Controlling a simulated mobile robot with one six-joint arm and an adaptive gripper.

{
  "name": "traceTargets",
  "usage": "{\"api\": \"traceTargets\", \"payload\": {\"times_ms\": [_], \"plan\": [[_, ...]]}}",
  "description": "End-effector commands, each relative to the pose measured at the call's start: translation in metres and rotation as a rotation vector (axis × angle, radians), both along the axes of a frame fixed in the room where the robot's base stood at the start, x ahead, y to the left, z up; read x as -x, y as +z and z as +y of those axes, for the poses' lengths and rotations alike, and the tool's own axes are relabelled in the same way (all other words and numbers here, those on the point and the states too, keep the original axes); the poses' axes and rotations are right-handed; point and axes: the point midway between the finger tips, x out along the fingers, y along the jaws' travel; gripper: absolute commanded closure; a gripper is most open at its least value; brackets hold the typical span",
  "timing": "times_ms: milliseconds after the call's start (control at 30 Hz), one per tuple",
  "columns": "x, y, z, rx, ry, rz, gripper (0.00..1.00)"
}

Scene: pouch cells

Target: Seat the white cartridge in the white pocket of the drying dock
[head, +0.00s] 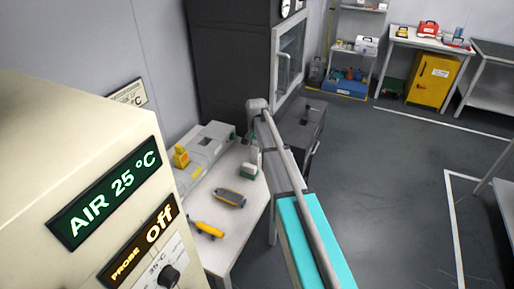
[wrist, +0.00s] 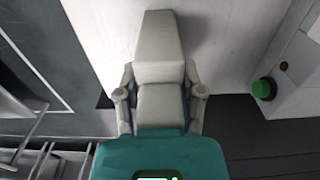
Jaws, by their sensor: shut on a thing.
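My gripper (wrist: 160,100) is shut on a white block, which I take to be the white cartridge (wrist: 158,50). Its teal palm is at the bottom of the wrist view, with a finger on each side of the block. Below the block is a pale surface. In the head view my arm reaches over the table, and a small white and green shape (head: 250,170) hangs or stands under its end; the detail is too small to tell. The grey drying dock (head: 212,140) stands left of it at the table's back, with a yellow piece on it. The white pocket cannot be made out.
A grey piece with yellow ends (head: 230,198) and a yellow piece (head: 206,230) lie on the white table (head: 232,255). A beige instrument (head: 70,130) fills the left foreground. A green button (wrist: 264,88) shows on a white housing at right in the wrist view.

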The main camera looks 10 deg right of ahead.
Motion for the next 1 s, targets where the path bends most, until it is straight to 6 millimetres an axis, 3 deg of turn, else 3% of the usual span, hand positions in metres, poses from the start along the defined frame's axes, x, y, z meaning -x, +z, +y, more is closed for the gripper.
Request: {"api": "traceTargets", "payload": {"times_ms": [33,200,667,1000], "plan": [[0.000,-0.001,0.000,0.000,0.000,0.000,0.44],[0.000,0.000,0.000,0.000,0.000,0.000,0.15],[0.000,0.001,0.001,0.000,0.001,0.000,0.15],[0.000,0.017,0.001,0.000,0.001,0.000,0.15]]}}
